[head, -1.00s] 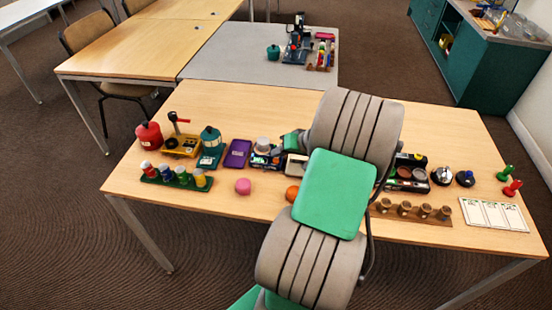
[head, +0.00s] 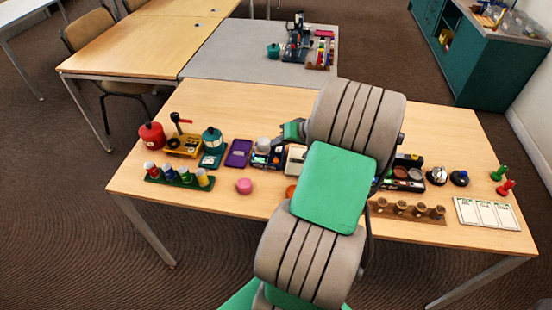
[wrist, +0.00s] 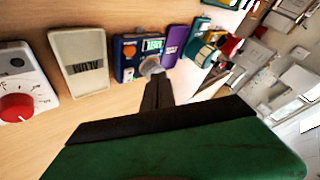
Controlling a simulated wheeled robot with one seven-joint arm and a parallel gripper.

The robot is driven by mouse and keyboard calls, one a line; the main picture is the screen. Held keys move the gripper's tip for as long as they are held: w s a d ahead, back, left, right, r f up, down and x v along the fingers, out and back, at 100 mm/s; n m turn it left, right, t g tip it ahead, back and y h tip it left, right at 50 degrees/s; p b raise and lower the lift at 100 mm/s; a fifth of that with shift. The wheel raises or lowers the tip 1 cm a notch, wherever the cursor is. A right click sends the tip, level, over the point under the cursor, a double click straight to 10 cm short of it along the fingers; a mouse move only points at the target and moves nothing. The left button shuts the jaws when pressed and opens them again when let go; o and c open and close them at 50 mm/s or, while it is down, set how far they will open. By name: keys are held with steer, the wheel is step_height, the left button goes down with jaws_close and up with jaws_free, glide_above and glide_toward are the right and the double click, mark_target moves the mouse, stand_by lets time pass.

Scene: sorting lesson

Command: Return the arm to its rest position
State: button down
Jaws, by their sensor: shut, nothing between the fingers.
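My arm rises across the middle of the head view, bent over the table (head: 240,98), with a green link between two grey ribbed joints. A small green part of its far end shows left of the upper joint.
A beige device (wrist: 78,60) and a red-knobbed device (wrist: 20,92) lie left in the wrist view. A purple tray (head: 238,153), teal lantern (head: 213,140) and red kettle (head: 152,136) stand left of the arm. A wooden cup rack (head: 408,212) is right. The table's far strip is clear.

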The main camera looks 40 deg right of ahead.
stand_by(0.4)
steer(key=w+a+r+n+g+p, duration=0.15)
steer(key=a+r, duration=0.25)
steer(key=a, duration=0.6)
steer(key=a+r+n+g, duration=0.3)
steer(key=a, duration=0.7)
steer(key=s+a+r+n+g+h+p, duration=0.1)
steer(key=s+a+r+n+h, duration=0.1)
steer(key=s+a, duration=0.9)
steer(key=shift+s+a+r, duration=0.15)
steer(key=shift+a+r, duration=0.1)
steer(key=shift+r, duration=0.65)
